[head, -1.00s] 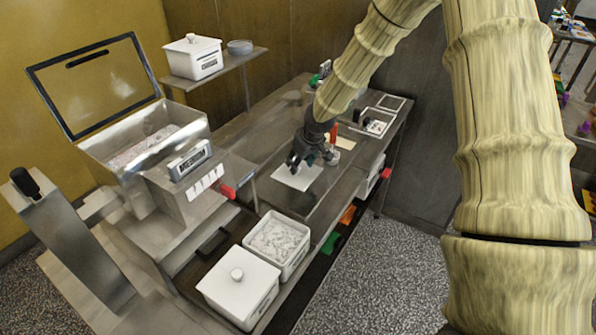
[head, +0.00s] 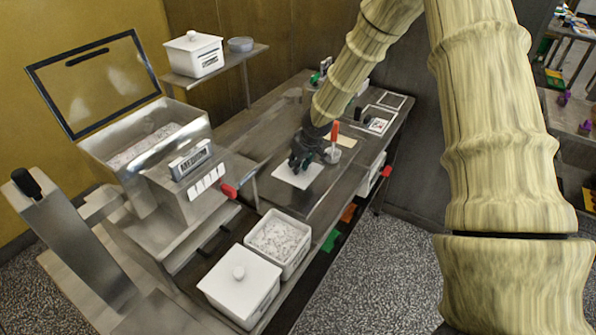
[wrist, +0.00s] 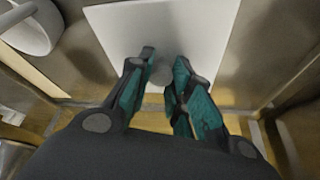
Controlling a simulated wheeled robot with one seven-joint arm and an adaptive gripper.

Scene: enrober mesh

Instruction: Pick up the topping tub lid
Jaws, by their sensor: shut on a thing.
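The topping tub lid is a flat white square plate (head: 290,179) with a round knob, over the steel bench in the middle of the head view. In the wrist view the lid (wrist: 205,30) fills the top middle, and its grey knob shows between my fingertips. My gripper (head: 301,160) is over the lid from above; in the wrist view its teal-padded fingers (wrist: 163,72) are closed in on the knob. The fingers hide part of the knob. I cannot tell whether the lid touches the bench.
An open white tub (head: 274,245) of pale pieces stands in front, beside a lidded white tub (head: 240,285). A white pot with a red-handled tool (head: 334,132) stands right of my gripper. A steel machine (head: 190,180) is at left.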

